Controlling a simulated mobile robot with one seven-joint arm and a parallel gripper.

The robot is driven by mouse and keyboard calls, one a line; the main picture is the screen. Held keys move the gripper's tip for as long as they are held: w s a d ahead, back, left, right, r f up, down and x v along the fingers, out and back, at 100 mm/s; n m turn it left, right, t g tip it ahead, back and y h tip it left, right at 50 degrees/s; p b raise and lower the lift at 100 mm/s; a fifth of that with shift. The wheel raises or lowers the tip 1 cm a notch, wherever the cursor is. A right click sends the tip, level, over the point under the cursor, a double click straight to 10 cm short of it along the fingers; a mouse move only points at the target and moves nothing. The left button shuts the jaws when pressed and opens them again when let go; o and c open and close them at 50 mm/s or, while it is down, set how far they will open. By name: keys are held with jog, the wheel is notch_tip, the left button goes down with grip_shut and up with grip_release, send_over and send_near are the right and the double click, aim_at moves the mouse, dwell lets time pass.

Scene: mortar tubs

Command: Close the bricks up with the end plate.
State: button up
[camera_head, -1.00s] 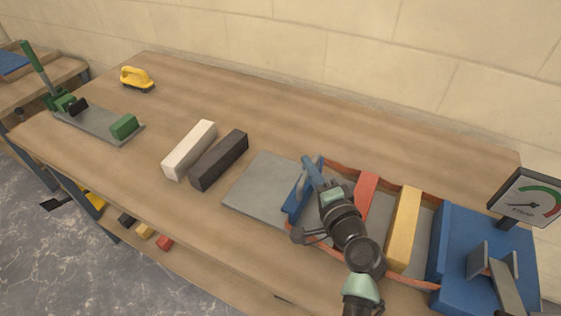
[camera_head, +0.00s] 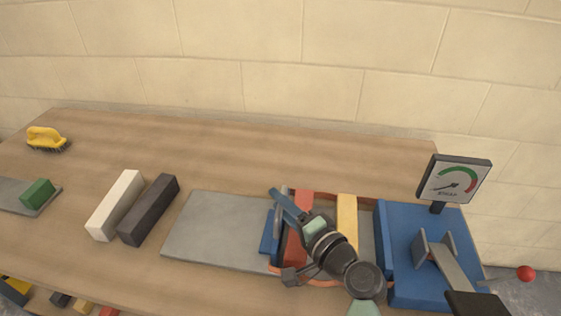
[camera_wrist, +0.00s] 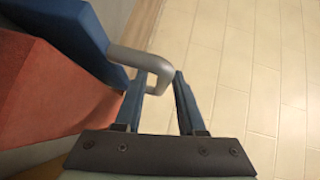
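The end plate (camera_head: 268,232) is an upright blue plate at the left end of the brick row, with a grey handle (camera_wrist: 150,62). My gripper (camera_head: 285,205) is over it; in the wrist view both fingers (camera_wrist: 162,82) close around the handle's end, one on each side. The red brick (camera_head: 294,250) stands right beside the plate, partly hidden by my arm. The yellow brick (camera_head: 347,212) stands further right, with a gap between it and the red one. An orange strap (camera_head: 322,193) runs around the row.
The blue block (camera_head: 410,290) with a lever stands right of the yellow brick. A gauge (camera_head: 455,180) rises behind it. The grey bed plate (camera_head: 215,230) is bare on the left. A white brick (camera_head: 115,205) and a dark brick (camera_head: 149,210) lie beyond it. A yellow brush (camera_head: 46,138) is far left.

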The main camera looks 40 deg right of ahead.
jog(key=shift+o, duration=0.3)
jog(key=s+a+r, duration=0.1)
jog(key=s, duration=1.1)
jog(key=shift+s+a+r+b, duration=0.3)
jog(key=shift+s+a+r, duration=0.05)
jog(key=shift+a+r, duration=0.05)
jog(key=shift+w, duration=0.1)
